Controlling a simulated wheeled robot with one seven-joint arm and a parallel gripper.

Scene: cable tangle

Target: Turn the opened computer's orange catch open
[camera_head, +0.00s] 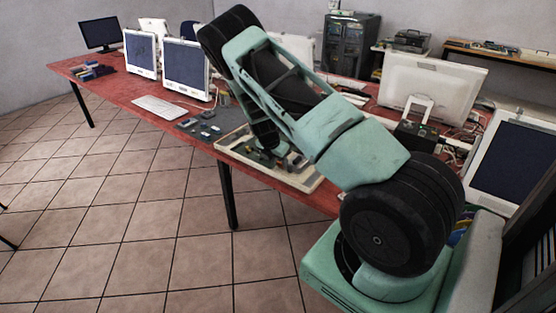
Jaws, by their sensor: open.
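The opened computer (310,184) lies flat on the red table as a shallow cream casing with green boards and small parts inside. My arm crosses in front of it and hides much of its middle and right side. My gripper (266,150) points down over the casing's inner parts, small and dark in the picture. It is open, with nothing seen between its fingers. I cannot tell whether it touches anything inside. The orange catch cannot be made out; it may be hidden behind the arm or gripper.
The red table (110,84) runs along the wall. A dark mat with small parts (208,128) lies left of the casing, beside a white keyboard (160,107). White all-in-one computers (186,68) stand behind, with a large white one (428,88) at right. The tiled floor in front is clear.

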